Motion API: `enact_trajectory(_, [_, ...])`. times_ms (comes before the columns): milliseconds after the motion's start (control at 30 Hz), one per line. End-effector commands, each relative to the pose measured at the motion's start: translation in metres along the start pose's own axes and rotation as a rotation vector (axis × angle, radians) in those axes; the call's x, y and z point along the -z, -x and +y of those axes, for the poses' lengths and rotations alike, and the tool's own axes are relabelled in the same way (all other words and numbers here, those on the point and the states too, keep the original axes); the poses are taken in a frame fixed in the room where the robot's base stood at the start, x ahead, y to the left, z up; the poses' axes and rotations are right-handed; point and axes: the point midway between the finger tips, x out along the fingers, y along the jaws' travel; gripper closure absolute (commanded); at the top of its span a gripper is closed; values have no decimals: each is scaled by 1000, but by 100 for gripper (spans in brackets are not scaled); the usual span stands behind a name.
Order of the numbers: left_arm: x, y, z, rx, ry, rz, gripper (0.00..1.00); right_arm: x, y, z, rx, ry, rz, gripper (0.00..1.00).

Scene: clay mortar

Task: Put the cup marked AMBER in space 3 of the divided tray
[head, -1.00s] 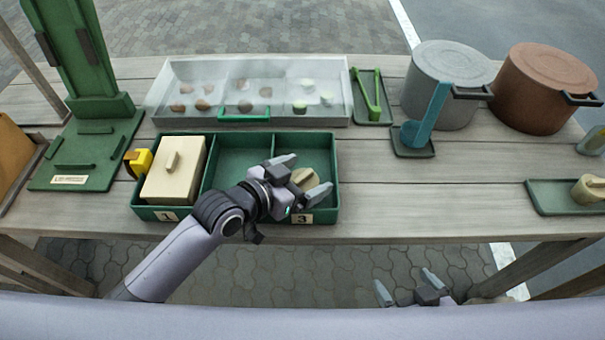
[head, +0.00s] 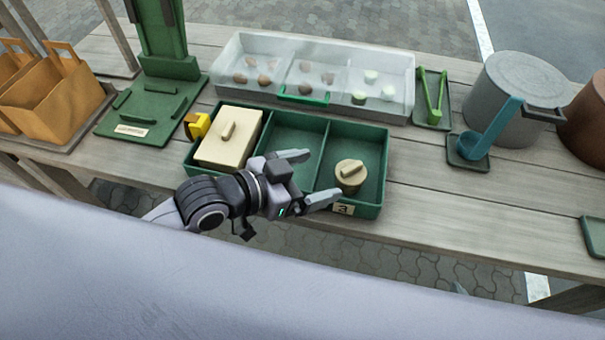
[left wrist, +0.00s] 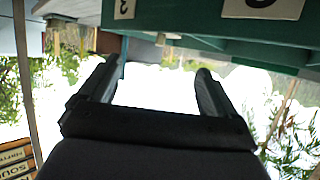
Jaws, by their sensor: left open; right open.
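The green divided tray (head: 369,208) has three spaces, with a tag reading 3 (head: 343,209) below the right one. A round tan cup (head: 351,178) with a bar-shaped grip on top stands upright in that right space; no AMBER mark can be read on it. The middle space looks empty. My left gripper (head: 322,176) is open and empty, left of the cup and apart from it, at the tray's front side. Its open fingers also show in the left wrist view (left wrist: 158,68), with the tray's edge (left wrist: 190,18) above.
A cream lidded box (head: 226,140) fills the tray's left space, with a yellow object (head: 198,125) beside it. Behind is a clear-covered case (head: 318,75). Tongs (head: 432,98), a blue ladle (head: 487,133) and a grey pot (head: 515,90) stand right. Bare planks lie right of the tray.

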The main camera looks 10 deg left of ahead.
Motion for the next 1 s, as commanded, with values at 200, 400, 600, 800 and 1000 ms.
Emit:
enact_trajectory(200, [0, 17, 0, -1, -1, 0, 9, 0, 0, 0, 0, 0, 0, 0])
enact_trajectory(400, [0, 19, 1, -2, 0, 1, 9, 0, 0, 0, 0, 0, 0, 0])
enact_trajectory(600, [0, 19, 0, -1, 0, 0, 9, 0, 0, 0, 0, 0, 0, 0])
enact_trajectory(800, [0, 19, 1, -2, 0, 1, 9, 0, 0, 0, 0, 0, 0, 0])
enact_trajectory(1000, [0, 19, 0, -1, 0, 0, 9, 1, 0, 1, -1, 1, 1, 0])
